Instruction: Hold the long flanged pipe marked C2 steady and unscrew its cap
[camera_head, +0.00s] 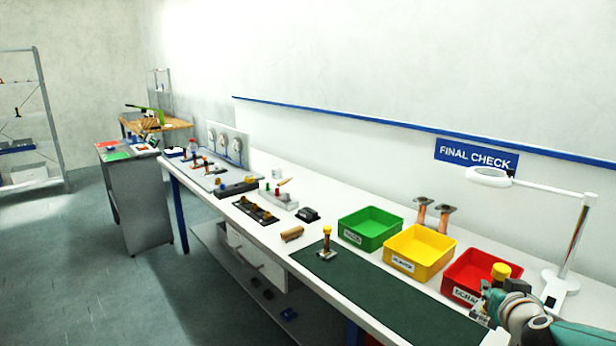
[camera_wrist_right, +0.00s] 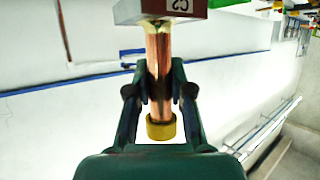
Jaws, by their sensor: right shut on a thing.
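The long flanged pipe marked C2 (camera_wrist_right: 157,62) is a copper tube with a grey square flange at one end, where the C2 label shows in the right wrist view. A yellow cap (camera_wrist_right: 161,128) sits on its other end; it also shows in the head view (camera_head: 501,271), pointing up. My right gripper (camera_wrist_right: 160,92) is shut on the copper tube between flange and cap. In the head view it is at the lower right, in front of the red bin, and partly hides the pipe. My left gripper is in neither view.
A yellow-capped flanged pipe (camera_head: 326,243) stands on the green mat (camera_head: 390,300). Green (camera_head: 370,228), yellow (camera_head: 420,252) and red (camera_head: 462,285) bins line the bench, with two copper flanged pipes (camera_head: 443,216) behind. A white lamp (camera_head: 560,283) stands at right. Most of the mat is clear.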

